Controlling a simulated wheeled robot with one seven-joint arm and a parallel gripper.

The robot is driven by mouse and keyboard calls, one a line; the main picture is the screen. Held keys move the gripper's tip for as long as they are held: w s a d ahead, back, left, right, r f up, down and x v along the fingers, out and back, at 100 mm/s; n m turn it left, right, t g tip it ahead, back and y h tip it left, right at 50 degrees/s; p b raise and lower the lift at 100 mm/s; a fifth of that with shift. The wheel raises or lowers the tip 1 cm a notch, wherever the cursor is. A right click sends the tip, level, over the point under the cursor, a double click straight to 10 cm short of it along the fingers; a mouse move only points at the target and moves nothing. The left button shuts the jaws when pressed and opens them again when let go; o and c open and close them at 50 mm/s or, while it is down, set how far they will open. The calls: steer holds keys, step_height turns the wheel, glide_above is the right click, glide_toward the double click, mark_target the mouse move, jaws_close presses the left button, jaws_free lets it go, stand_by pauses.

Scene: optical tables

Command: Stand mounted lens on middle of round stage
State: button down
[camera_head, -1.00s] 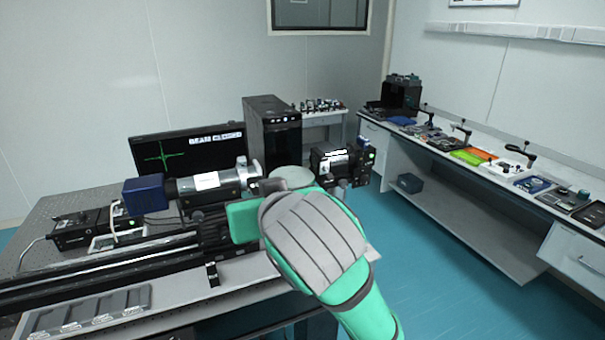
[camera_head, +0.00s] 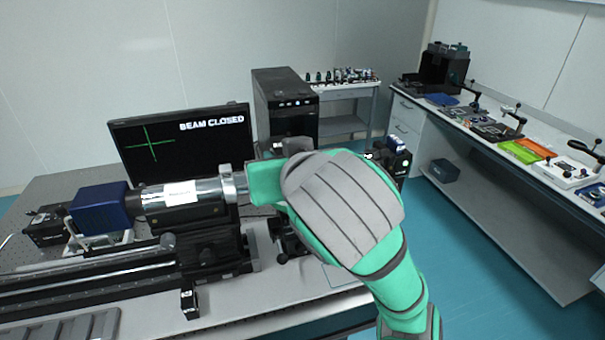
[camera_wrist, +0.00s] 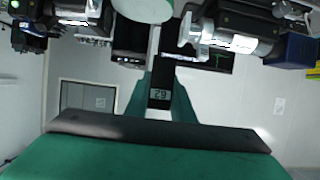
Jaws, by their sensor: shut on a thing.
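My gripper (camera_wrist: 160,80) shows in the wrist view with its two green fingers shut on a dark block with a small numbered label, which I take for the mounted lens (camera_wrist: 160,98). A narrow grey part runs from it towards the top of that view; its glass cannot be made out. A pale round disc, probably the round stage (camera_wrist: 145,9), is cut off at the top edge, and whether the held piece touches it is unclear. In the head view my green wrist (camera_head: 340,205) hides the fingertips, the held piece and the disc.
A laser tube (camera_head: 185,192) with a blue end block (camera_head: 98,207) stands left of my wrist above a black rail (camera_head: 90,285). Behind are a monitor (camera_head: 180,145) reading BEAM CLOSED and a black computer case (camera_head: 287,105). A cluttered bench (camera_head: 560,187) runs along the right.

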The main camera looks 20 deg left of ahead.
steer(key=w+f, duration=0.3)
steer(key=w, duration=0.1)
steer(key=w+a+f, duration=0.1)
steer(key=w+f, duration=0.2)
steer(key=w, duration=0.1)
steer(key=w+a+f, duration=0.1)
steer(key=w+f, duration=0.1)
steer(key=w, duration=0.3)
steer(key=shift+a+f, duration=0.15)
steer(key=shift+f, duration=0.25)
steer(key=shift+w+f, duration=0.3)
steer(key=shift+f, duration=0.05)
steer(key=shift+w+a+f, duration=0.1)
steer(key=shift+w+f, duration=0.05)
steer(key=shift+f, duration=0.75)
steer(key=shift+w+f, duration=0.1)
steer(key=shift+f, duration=0.75)
steer(key=shift+f, duration=0.1)
steer(key=c, duration=1.5)
jaws_free()
steer(key=shift+f, duration=0.1)
steer(key=shift+c, duration=0.2)
